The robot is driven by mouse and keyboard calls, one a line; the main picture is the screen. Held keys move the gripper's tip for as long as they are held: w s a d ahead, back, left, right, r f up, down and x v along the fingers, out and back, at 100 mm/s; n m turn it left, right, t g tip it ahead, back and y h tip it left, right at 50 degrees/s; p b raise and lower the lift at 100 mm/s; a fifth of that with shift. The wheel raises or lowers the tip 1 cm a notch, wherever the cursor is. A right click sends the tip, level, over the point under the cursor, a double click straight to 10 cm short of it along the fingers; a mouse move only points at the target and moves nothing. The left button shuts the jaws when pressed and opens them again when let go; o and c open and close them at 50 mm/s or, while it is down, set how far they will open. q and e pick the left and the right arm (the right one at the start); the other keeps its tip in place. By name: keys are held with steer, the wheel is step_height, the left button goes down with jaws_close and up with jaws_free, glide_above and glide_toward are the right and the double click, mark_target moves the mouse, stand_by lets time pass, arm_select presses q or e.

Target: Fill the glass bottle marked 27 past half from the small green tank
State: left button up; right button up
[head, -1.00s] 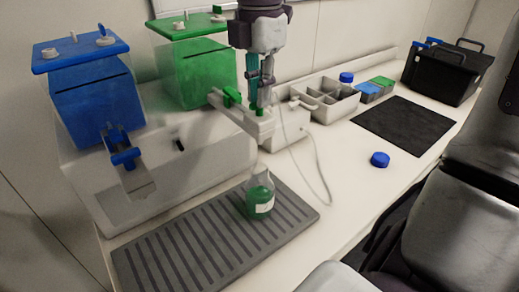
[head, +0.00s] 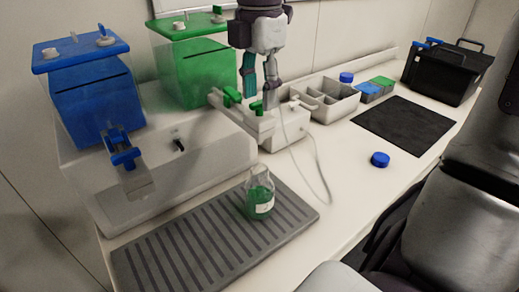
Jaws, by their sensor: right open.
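No stream into the bottle is visible. My left gripper is not in view.
A blue tank (head: 97,105) with its own tap (head: 125,158) stands left. A blue cap (head: 380,159) lies on the bench. Behind are a grey divided tray (head: 329,107), a black mat (head: 405,126) and a black crate (head: 445,72). A thin cable (head: 318,165) loops right of the bottle.

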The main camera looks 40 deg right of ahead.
step_height(320, 180, up, 9)
steer(key=p, duration=0.7)
stand_by(0.6)
